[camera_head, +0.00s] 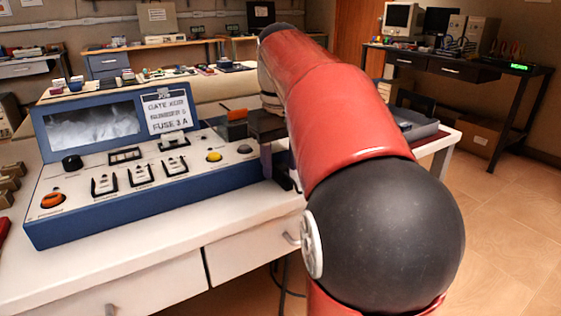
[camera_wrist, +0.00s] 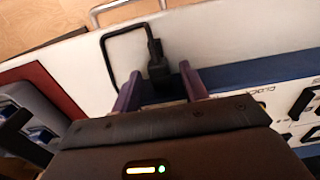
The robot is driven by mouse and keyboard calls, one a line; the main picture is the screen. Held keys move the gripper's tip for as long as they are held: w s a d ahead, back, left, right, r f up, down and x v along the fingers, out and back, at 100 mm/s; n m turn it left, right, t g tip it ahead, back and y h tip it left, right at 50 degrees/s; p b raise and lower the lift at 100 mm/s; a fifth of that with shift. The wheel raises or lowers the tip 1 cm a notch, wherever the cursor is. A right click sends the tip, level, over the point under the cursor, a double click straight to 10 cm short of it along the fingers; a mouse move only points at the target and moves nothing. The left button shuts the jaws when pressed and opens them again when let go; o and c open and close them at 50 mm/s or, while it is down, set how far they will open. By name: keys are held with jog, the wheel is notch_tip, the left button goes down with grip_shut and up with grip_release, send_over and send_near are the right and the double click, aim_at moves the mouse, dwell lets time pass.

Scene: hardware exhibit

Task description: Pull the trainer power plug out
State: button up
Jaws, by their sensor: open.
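The trainer (camera_head: 150,190) is a blue-edged sloping console with a white panel, a screen and a sign reading "FUSE 3 A"; it stands on the white bench. In the wrist view the black power plug (camera_wrist: 158,68) sits at the blue side of the trainer (camera_wrist: 235,75), with its black cable looping away over the bench. My gripper (camera_wrist: 160,74) is open, its two purple fingers on either side of the plug, with gaps visible between. In the head view my gripper (camera_head: 268,160) is at the trainer's right end, partly hidden by my red arm. Whether the fingers touch the plug does not show.
The white bench top (camera_head: 120,268) is clear in front of the trainer; drawers with handles are below. A dark red item (camera_wrist: 45,90) and a grey case (camera_wrist: 30,115) show at the wrist view's left.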

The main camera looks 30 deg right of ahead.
grip_shut()
jog(key=shift+s, duration=1.2)
grip_release()
notch_tip(320, 180, up, 8)
jog(key=p, duration=0.2)
jog(key=shift+s+f, duration=0.1)
